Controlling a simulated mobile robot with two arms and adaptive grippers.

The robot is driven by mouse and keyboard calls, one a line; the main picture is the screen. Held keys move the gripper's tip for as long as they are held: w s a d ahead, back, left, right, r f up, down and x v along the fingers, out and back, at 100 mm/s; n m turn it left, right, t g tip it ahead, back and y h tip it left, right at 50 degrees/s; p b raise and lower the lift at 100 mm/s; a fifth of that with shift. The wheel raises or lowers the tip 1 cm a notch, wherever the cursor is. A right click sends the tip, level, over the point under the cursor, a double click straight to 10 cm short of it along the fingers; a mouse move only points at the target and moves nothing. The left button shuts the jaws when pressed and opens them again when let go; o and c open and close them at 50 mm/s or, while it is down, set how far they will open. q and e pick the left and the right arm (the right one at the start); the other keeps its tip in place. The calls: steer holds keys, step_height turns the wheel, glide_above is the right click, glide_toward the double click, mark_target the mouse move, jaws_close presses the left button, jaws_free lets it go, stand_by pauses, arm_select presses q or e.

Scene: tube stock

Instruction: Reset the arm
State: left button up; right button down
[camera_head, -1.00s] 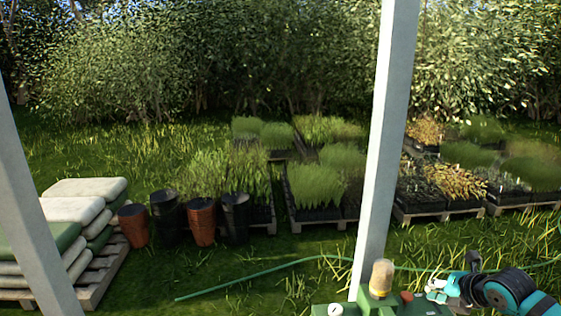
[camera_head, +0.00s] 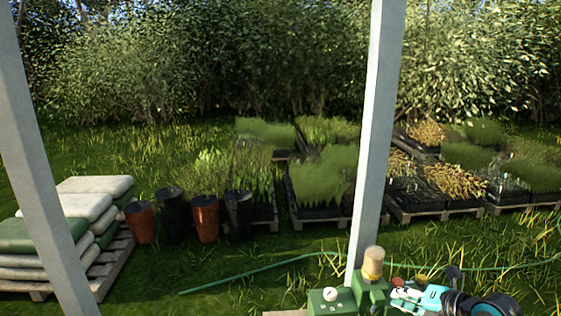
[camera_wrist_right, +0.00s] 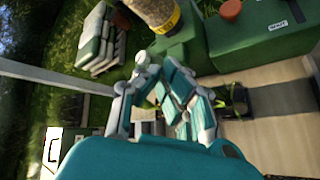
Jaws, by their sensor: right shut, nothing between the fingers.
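My right arm comes in at the lower right of the head view. Its teal and white gripper (camera_head: 402,294) is close to a green machine (camera_head: 324,301), at the machine's right side. In the right wrist view the gripper (camera_wrist_right: 165,85) fills the middle. It is shut and holds nothing. A jar with a tan filling and a yellow band (camera_wrist_right: 155,14) stands beyond its fingers. My left gripper is not in view.
A grey post (camera_head: 377,130) rises just behind the machine. Another post (camera_head: 40,190) stands at the left. Stacked sacks (camera_head: 85,207) lie on a pallet, with several pots (camera_head: 205,218) beside them. A green hose (camera_head: 245,272) crosses the grass. Plant trays (camera_head: 320,190) stand behind.

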steer(key=s+a+r+m+t+y, duration=0.3)
steer(key=s+a+r+m+t, duration=0.2)
steer(key=a+r+m+t, duration=0.45)
steer(key=s+d+f+m+g+h, duration=0.35)
steer(key=s+f+m+h, duration=0.3)
steer(key=m, duration=0.25)
steer(key=s+d+f+m+g+h, duration=0.3)
steer(key=s+d+f+m+h, duration=0.25)
steer(key=f+m, duration=0.25)
steer(key=s+a+f+g+y, duration=0.1)
steer(key=s+a+f+g, duration=0.15)
steer(key=s, duration=0.35)
steer(key=s+a+f+m+g+y, duration=0.1)
steer(key=s+a+f+g, duration=0.1)
steer(key=s+f+g, duration=0.25)
steer(key=s+a+f+g+y, duration=0.1)
steer(key=s+a+f+g, duration=0.15)
steer(key=s, duration=0.45)
step_height(320, 180, down, 29)
steer(key=s+g, duration=0.2)
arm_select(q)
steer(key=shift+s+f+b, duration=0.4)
arm_select(e)
steer(key=s+d+f, duration=0.2)
steer(key=s+f, duration=1.2)
steer(key=s, duration=0.2)
steer(key=shift+d, duration=0.25)
